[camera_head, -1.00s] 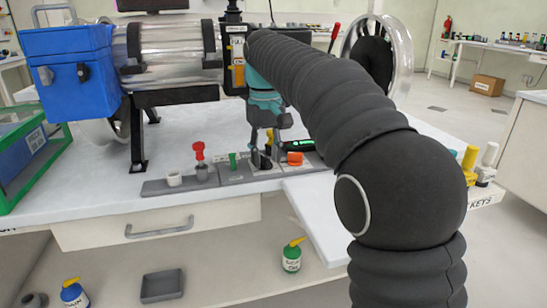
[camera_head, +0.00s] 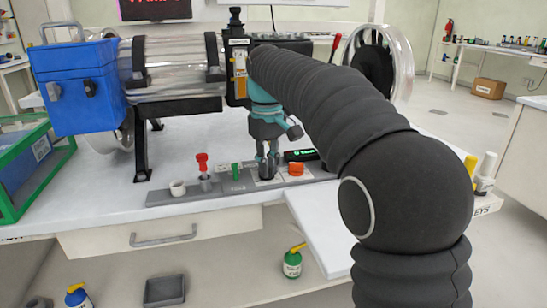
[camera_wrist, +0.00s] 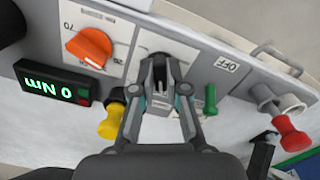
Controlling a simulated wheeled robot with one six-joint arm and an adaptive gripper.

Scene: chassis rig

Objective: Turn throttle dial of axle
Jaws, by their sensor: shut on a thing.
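My gripper (camera_head: 268,172) points down at the grey control strip (camera_head: 218,191) in front of the axle rig (camera_head: 180,75). In the wrist view my gripper (camera_wrist: 162,82) is shut on a small dark dial at a white plate (camera_wrist: 182,58). My fingers hide most of the dial, so I cannot tell its angle. An orange dial (camera_wrist: 90,47) with a printed scale sits beside it; it also shows in the head view (camera_head: 296,169). A small display (camera_wrist: 54,87) reads 0 Nm.
The white table front (camera_head: 100,215) is mostly clear.

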